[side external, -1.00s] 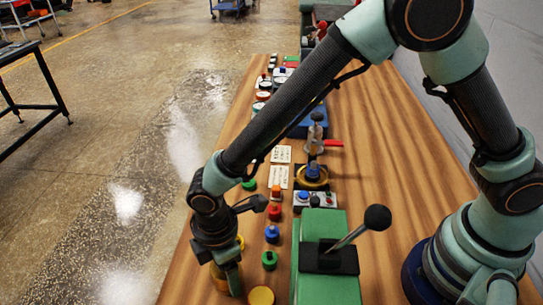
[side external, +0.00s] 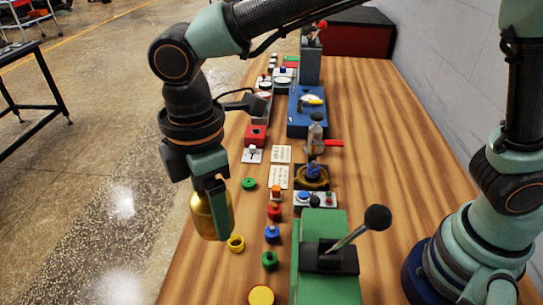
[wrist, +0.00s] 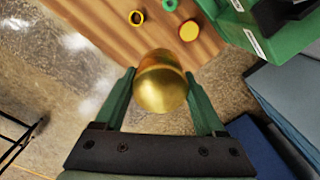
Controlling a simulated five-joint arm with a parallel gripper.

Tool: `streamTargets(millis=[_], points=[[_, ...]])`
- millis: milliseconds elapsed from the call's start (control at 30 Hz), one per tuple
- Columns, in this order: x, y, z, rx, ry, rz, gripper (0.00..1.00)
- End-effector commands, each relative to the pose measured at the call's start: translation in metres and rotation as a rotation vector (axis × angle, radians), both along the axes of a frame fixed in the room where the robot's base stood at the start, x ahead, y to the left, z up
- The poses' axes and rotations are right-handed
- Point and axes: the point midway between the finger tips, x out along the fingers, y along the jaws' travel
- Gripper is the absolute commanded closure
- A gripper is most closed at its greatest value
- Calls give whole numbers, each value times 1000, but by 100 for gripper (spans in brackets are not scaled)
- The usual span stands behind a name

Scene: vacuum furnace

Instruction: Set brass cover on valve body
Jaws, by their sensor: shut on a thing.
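The brass cover (side external: 202,215) is a shiny gold piece with a rounded end, held in my gripper (side external: 216,208). In the wrist view the cover (wrist: 162,88) sits between the two green fingers of my gripper (wrist: 160,76), which touch its sides. It hangs above the left edge of the bench in the side view. A valve with a red handle (side external: 333,143) stands farther back to the right, behind a round brass-coloured base with a blue top (side external: 313,172). I cannot tell for sure which of these is the valve body.
A yellow ring (side external: 236,243), a blue knob (side external: 272,234), a green knob (side external: 269,260) and a yellow disc (side external: 261,297) lie near the cover. A green block with a black-knobbed lever (side external: 376,218) stands to their right. The bench's right side is clear wood (side external: 400,130).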

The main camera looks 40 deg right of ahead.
Motion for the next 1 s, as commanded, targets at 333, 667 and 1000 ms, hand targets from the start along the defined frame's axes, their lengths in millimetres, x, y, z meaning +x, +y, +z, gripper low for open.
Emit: streamTargets(millis=[333,667,1000], points=[[24,-31,11,-1,0,-90,96],[79,-159,-25,-1,2,-416,96],[84,-279,-56,0,1,-712,96]])
